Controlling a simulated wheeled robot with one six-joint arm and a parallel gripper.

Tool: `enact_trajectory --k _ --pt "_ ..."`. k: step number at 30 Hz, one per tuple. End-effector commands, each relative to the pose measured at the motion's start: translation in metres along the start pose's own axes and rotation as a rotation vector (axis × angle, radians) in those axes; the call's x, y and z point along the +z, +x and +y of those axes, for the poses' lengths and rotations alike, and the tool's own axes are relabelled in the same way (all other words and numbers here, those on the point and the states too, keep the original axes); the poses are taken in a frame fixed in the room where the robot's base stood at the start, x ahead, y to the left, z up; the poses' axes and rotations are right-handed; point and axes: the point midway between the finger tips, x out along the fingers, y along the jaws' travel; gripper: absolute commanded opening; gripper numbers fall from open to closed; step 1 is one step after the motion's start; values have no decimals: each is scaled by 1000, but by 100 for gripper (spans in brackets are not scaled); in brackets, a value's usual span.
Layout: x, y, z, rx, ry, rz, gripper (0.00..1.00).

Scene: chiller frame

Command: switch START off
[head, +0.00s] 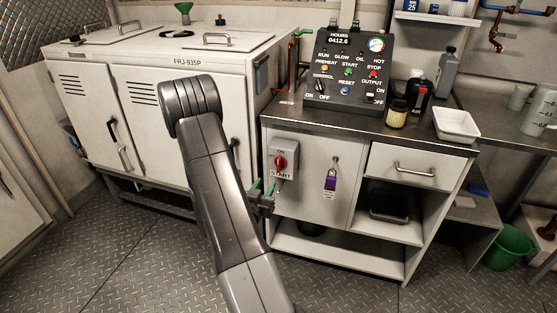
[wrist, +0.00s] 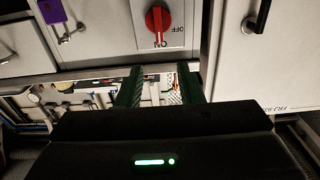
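The START switch (head: 284,158) is a grey box with a red rotary knob on the front of the cabinet, labelled ON above and START below. In the wrist view the picture is upside down; the red knob (wrist: 158,19) has its white mark towards the ON label, and OFF is printed at its side. My gripper (head: 264,186) is just below and slightly left of the switch in the head view. In the wrist view my gripper (wrist: 160,70) has its two green fingers apart with nothing between them. The fingers do not touch the knob.
A purple padlock tag (head: 330,182) hangs on the cabinet door right of the switch. A control panel (head: 346,70) with several lamps and knobs stands on the countertop (head: 300,115). The white chiller cabinet (head: 135,85) stands left. The floor in front is clear.

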Motion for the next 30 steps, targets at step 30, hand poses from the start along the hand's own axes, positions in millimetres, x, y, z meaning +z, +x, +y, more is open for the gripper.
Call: enact_trajectory --k 30 --pt "0 134 0 -1 0 -1 34"
